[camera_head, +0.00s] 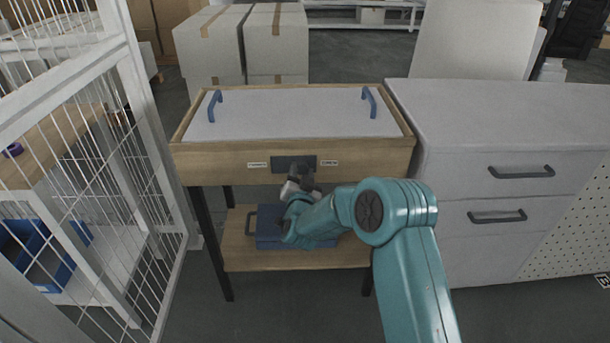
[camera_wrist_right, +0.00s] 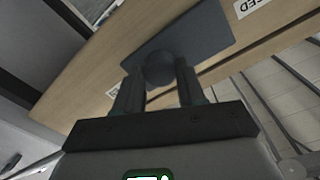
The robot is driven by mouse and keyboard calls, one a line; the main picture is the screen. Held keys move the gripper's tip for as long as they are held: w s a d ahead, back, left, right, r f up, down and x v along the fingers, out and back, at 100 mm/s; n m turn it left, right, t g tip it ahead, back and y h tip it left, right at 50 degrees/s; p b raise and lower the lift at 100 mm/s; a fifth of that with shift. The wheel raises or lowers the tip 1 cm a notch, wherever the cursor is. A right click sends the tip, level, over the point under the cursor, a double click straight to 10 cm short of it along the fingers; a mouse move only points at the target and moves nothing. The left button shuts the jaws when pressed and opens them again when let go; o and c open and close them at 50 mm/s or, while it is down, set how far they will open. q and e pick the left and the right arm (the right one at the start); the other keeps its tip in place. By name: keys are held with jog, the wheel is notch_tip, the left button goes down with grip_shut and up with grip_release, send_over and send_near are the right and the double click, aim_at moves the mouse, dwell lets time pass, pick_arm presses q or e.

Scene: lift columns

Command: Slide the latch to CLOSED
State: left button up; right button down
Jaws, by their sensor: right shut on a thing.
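The latch is a dark plate (camera_head: 290,162) on the front face of the wooden tray table, between two small white labels. In the right wrist view the plate (camera_wrist_right: 195,35) has a round dark knob (camera_wrist_right: 159,69). One label, its visible letters ending in "SED" (camera_wrist_right: 250,7), lies beyond the plate's upper right end; the other is mostly hidden by a finger. My right gripper (camera_head: 301,178) is at the plate, and in the wrist view its two fingers (camera_wrist_right: 160,88) are shut on the knob. In the head view the gripper and wrist partly cover the plate's lower edge. My left gripper is out of view.
The tray table (camera_head: 190,162) has two blue handles on top. A blue case (camera_head: 268,228) lies on its lower shelf, under my right arm. A white mesh cage (camera_head: 150,190) stands close on the left, and a grey drawer cabinet (camera_head: 500,130) adjoins on the right.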

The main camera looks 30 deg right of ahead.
aim_at(282, 166)
jog(key=w+a, duration=0.1)
jog(key=a+b, duration=0.1)
jog(key=a, duration=0.1)
jog(key=w+a, duration=0.1)
jog(key=shift+w+a+f, duration=0.1)
jog(key=shift+w+a, duration=0.15)
jog(key=shift+w, duration=0.1)
jog(key=shift+a, duration=0.15)
jog(key=c, duration=0.7)
grip_release()
jog(key=shift+w, duration=0.15)
jog(key=shift+o, duration=0.2)
jog(key=v, duration=1.6)
jog(key=shift+s, duration=0.25)
